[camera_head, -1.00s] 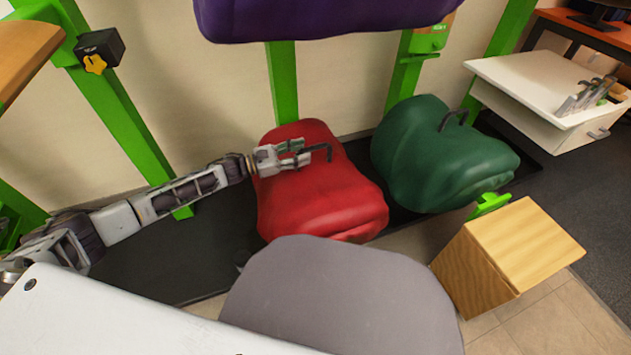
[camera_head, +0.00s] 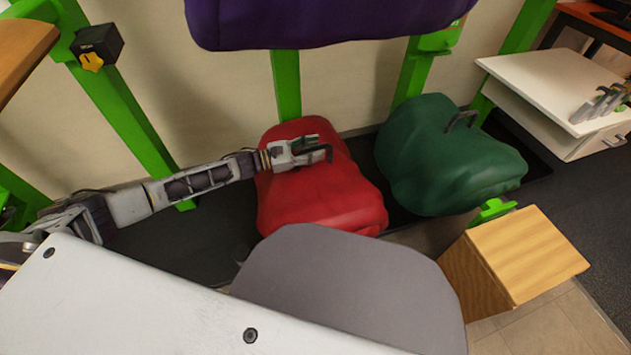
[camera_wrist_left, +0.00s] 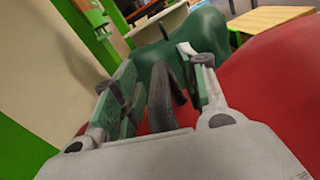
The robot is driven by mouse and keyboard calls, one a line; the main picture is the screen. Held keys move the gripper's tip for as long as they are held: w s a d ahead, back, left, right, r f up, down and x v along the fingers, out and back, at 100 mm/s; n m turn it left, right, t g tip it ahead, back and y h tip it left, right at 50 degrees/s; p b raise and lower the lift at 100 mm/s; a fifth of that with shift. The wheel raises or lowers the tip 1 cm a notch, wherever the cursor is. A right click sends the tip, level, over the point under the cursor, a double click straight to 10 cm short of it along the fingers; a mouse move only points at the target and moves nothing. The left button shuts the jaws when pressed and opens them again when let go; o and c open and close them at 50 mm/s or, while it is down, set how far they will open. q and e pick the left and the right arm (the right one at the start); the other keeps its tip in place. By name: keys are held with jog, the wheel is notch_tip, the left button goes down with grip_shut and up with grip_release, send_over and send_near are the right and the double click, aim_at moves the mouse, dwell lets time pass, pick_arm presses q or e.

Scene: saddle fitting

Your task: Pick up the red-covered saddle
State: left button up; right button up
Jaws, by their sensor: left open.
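The red-covered saddle (camera_head: 320,200) rests low by the wall in the head view, and its red cover (camera_wrist_left: 285,95) fills the right of the left wrist view. A dark hooked handle (camera_wrist_left: 160,100) stands up from its top. My left gripper (camera_head: 318,150) reaches in from the left over the top of the saddle, at the handle. In the left wrist view my left gripper (camera_wrist_left: 165,90) is open, with the handle between its fingers. Whether the fingers touch it I cannot tell. My right gripper is not in view.
A green saddle (camera_head: 445,160) with its own dark handle stands just right of the red one. A purple saddle (camera_head: 320,20) hangs above. Green posts (camera_head: 286,85) rise behind. A wooden box (camera_head: 515,260) and a white cabinet (camera_head: 550,85) are at the right.

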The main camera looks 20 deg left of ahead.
pick_arm(q)
grip_shut()
dwell(0.4)
jog(key=shift+w+r, duration=0.15)
jog(key=shift+r, duration=0.1)
